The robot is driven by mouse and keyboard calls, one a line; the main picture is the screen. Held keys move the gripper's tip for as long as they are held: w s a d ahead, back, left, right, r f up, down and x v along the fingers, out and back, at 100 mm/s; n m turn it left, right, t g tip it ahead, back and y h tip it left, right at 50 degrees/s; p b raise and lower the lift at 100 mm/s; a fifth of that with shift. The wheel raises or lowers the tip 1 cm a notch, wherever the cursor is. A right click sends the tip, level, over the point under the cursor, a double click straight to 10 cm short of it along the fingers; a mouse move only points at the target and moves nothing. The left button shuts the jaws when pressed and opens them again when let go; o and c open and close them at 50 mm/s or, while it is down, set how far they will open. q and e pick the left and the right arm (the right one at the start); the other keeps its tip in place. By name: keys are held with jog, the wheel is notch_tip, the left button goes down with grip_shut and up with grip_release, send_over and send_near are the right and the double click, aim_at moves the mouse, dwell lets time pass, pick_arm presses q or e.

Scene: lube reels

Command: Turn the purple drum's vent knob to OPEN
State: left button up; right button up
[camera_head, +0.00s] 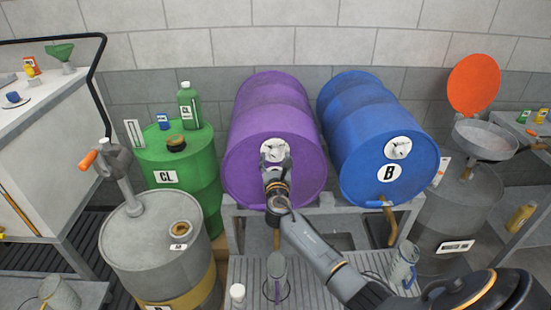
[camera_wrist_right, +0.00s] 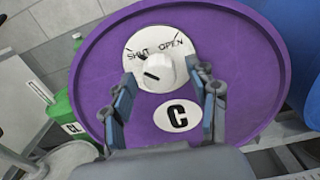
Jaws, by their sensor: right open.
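The purple drum (camera_head: 248,118) lies on its side on a rack, its round end facing me; it fills much of the right wrist view (camera_wrist_right: 100,65). Its white vent knob (camera_wrist_right: 158,74) sits on a white dial plate (camera_wrist_right: 140,42), with SHUT at the left and OPEN at the right. A black mark on the dial is near SHUT. My left gripper is not seen.
A blue drum (camera_head: 355,120) marked B lies close at the right, with its own dial (camera_head: 398,148). A green drum (camera_head: 160,150) and a grey drum (camera_head: 150,240) with a pump stand at the left. A grey jug (camera_head: 276,268) stands below the purple drum.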

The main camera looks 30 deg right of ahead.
jog(key=shift+w+d, duration=0.15)
jog(key=shift+w, duration=0.15)
jog(key=c, duration=1.2)
jog(key=shift+o, duration=0.2)
